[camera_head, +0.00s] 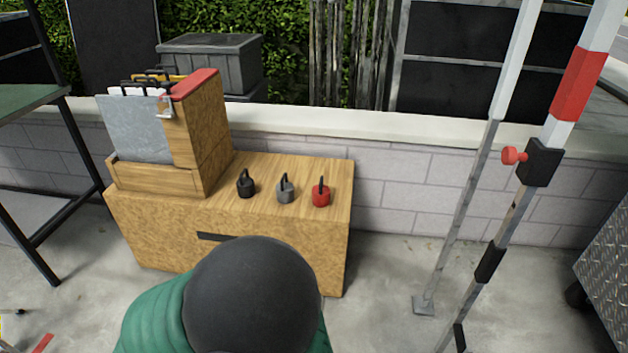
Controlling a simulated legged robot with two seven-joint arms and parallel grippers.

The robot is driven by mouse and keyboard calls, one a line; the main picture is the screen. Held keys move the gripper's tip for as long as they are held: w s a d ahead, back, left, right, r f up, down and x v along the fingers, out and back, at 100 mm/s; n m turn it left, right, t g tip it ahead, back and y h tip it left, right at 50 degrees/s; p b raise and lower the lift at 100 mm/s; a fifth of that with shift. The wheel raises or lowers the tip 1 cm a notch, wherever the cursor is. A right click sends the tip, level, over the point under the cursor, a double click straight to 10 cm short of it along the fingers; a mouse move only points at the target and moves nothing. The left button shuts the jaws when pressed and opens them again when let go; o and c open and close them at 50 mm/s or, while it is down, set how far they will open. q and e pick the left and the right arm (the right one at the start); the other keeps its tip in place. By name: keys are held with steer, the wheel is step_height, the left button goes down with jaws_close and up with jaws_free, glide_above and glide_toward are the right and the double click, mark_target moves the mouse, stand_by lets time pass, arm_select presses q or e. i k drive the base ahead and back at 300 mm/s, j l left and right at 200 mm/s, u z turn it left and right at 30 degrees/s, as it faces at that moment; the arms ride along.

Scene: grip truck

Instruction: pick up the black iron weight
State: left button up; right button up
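The black iron weight (246,184) stands upright on the wooden cabinet top (285,165), with its handle pointing up. It is the leftmost of three small weights in a row. A grey weight (285,190) is in the middle and a red weight (321,193) is at the right. The three stand apart from each other. Neither my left gripper nor my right gripper shows in the head view.
A dark round shape over green padding, like a capped head and jacket, covers the cabinet's lower front. A wooden rack (205,130) with hanging panels stands left of the weights. A block wall (400,185) runs behind. Metal poles (470,190) stand right; concrete floor between is clear.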

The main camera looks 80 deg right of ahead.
mark_target(245, 186)
steer(key=j+z, duration=0.15)
steer(key=z, duration=2.1)
